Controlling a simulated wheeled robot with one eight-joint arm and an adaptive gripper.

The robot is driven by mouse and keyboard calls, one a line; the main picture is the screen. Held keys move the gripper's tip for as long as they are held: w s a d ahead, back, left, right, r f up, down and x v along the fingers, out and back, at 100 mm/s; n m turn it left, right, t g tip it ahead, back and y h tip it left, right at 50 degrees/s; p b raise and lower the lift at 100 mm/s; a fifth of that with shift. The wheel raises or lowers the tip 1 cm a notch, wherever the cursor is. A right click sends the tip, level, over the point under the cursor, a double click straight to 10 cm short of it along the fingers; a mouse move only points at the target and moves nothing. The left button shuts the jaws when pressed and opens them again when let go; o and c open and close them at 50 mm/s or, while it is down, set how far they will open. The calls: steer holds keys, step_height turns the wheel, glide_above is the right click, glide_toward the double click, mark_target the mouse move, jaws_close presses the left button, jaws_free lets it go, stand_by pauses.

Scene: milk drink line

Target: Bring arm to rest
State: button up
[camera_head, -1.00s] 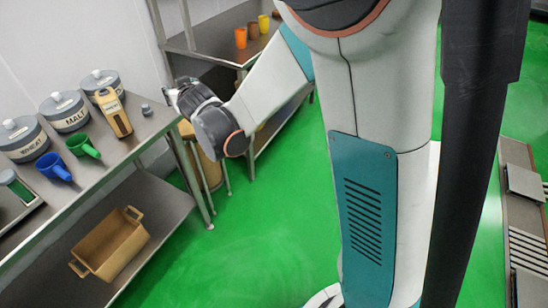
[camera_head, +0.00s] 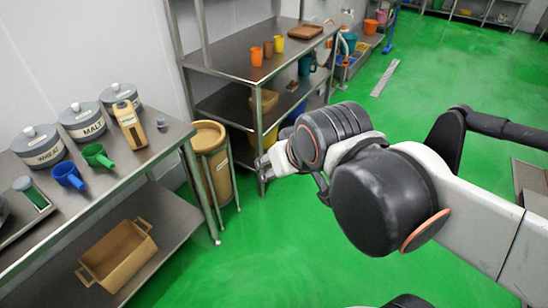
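My arm crosses the right half of the head view, its white and black links reaching in from the right edge. My gripper (camera_head: 268,168) is at the far end of the arm, in front of the lower shelf of the back rack and right of the tan bin. It is small and partly hidden by the wrist, so I cannot tell whether its fingers are open or shut. I see nothing held in it.
A steel table (camera_head: 160,160) at left bears lidded pots, a blue scoop (camera_head: 68,176), a green scoop (camera_head: 97,155) and a tan carton (camera_head: 130,125). A tan crate (camera_head: 118,255) lies on its lower shelf. A tan bin (camera_head: 218,172) stands beside it. Green floor (camera_head: 270,265) is open.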

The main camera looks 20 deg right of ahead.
steer(key=shift+s+f+g, duration=0.15)
steer(key=shift+s+f, duration=0.15)
steer(key=shift+s, duration=0.5)
steer(key=shift+s+f+g, duration=0.15)
steer(key=shift+s+f, duration=0.15)
steer(key=shift+s, duration=0.5)
